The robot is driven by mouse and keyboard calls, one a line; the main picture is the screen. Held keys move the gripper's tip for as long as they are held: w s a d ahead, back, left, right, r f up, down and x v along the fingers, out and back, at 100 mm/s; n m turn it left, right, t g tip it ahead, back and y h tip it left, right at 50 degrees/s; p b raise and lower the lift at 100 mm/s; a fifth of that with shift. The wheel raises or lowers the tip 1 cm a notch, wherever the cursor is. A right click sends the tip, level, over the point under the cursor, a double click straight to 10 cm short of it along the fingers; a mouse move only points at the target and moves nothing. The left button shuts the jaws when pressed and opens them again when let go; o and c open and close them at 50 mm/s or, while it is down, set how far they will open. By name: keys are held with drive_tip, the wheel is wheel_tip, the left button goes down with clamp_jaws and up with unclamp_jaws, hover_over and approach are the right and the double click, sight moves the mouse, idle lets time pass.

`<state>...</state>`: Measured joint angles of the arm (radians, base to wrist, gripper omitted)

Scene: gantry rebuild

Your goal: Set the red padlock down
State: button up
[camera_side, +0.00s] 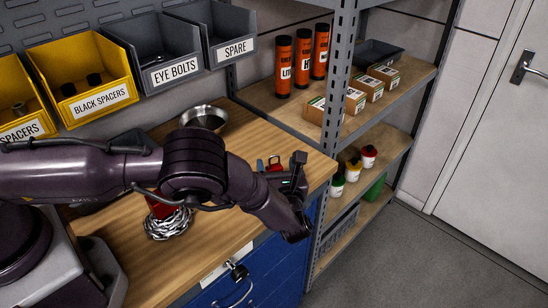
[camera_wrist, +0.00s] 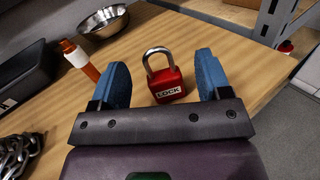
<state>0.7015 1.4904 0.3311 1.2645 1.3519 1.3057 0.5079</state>
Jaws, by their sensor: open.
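The red padlock (camera_wrist: 166,84) stands upright on the wooden bench in the wrist view, with its silver shackle up and a LOCK label on its front. My gripper (camera_wrist: 160,72) is open, with one blue finger on each side of the padlock and a visible gap to each. In the side view a small red part of the padlock (camera_side: 274,161) shows at my gripper (camera_side: 281,169), near the bench's right end. My gripper hides most of it there.
A metal bowl (camera_side: 203,118) stands at the back of the bench (camera_side: 125,240). A silver chain (camera_side: 168,226) lies under my arm, beside a red object. An orange tube (camera_wrist: 82,60) and dark tray (camera_wrist: 22,72) lie left. A grey shelf post (camera_side: 335,110) rises beyond the bench's right end.

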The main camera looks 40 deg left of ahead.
drive_tip(key=v, duration=0.8)
drive_tip(key=s+a+r+n+g+h, duration=0.3)
drive_tip(key=a+r+n+g, duration=0.3)
drive_tip(key=r, duration=0.4)
drive_tip(key=s+a+r+n+g+h, duration=0.3)
drive_tip(key=a+r+n, duration=0.2)
drive_tip(key=r+n, duration=0.4)
drive_tip(key=s+a+r+n+t+h, duration=0.1)
drive_tip(key=s+r+n+h, duration=0.3)
drive_tip(key=s, duration=0.5)
drive_tip(key=s+a+r+n+t+h, duration=0.1)
drive_tip(key=s+r+n+t+h, duration=0.2)
drive_tip(key=s+r+n+h, duration=0.2)
drive_tip(key=s+r+n, duration=0.1)
drive_tip(key=s+r, duration=0.2)
drive_tip(key=s, duration=0.2)
drive_tip(key=shift+s+r+t, duration=0.15)
drive_tip(key=shift+t, duration=0.25)
